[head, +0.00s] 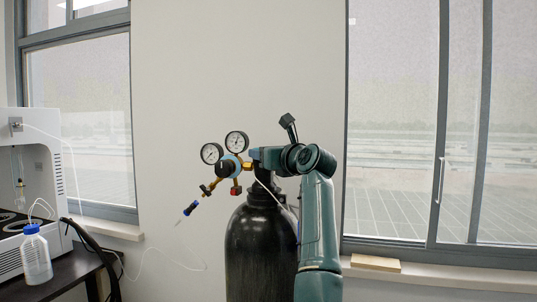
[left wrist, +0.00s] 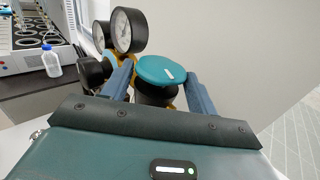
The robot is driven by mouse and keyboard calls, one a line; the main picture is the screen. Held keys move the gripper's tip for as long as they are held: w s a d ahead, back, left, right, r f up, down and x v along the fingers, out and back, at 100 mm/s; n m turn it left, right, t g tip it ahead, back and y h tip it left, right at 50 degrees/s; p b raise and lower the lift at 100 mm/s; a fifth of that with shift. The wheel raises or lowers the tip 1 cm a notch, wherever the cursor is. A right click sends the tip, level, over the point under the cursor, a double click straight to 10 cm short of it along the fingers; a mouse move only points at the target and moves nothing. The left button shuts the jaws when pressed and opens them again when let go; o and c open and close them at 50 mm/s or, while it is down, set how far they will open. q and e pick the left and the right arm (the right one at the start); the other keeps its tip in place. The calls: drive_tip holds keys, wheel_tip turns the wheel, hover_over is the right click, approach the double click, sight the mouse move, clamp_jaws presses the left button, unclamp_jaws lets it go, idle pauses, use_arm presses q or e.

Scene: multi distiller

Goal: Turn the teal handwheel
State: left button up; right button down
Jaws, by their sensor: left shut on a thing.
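The teal handwheel (left wrist: 168,69) is a round disc with a small white mark, on top of the black gas cylinder (head: 261,250). In the left wrist view my left gripper (left wrist: 160,88) has one finger on each side of the handwheel and is shut on it. In the head view my left gripper (head: 262,156) is at the cylinder's top, and the handwheel is hidden there by the gripper and arm. My right gripper is in neither view.
A regulator with two round gauges (head: 236,141) sits just left of the gripper and close to it. A white distiller (head: 30,175) and a blue-capped bottle (head: 36,254) stand on a dark table at left. A plain wall and windows lie behind.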

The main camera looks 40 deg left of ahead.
use_arm(q)
drive_tip(key=shift+w+r+g+p, duration=0.1)
drive_tip(key=shift+w+g+p, duration=0.05)
drive_tip(key=shift+g+p, duration=0.3)
drive_tip(key=shift+w+r+n+g+y+p, duration=0.1)
drive_tip(key=shift+n+g+y+p, duration=0.2)
drive_tip(key=shift+n+g+p, duration=0.3)
drive_tip(key=n+g+p, duration=0.2)
drive_tip(key=g+p, duration=0.1)
drive_tip(key=shift+w, duration=0.2)
drive_tip(key=shift+d+n+g+p, duration=0.1)
drive_tip(key=shift+n+g+p, duration=0.4)
drive_tip(key=shift+g, duration=0.15)
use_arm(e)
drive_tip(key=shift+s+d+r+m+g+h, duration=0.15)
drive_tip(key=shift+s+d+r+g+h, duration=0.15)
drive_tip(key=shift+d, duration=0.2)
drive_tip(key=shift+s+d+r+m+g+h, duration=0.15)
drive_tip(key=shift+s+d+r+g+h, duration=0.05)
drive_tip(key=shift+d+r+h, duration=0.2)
use_arm(q)
drive_tip(key=shift+f, duration=0.25)
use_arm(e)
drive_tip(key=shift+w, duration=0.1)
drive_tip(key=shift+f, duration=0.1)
use_arm(q)
drive_tip(key=o, duration=0.8)
drive_tip(key=shift+o, duration=0.4)
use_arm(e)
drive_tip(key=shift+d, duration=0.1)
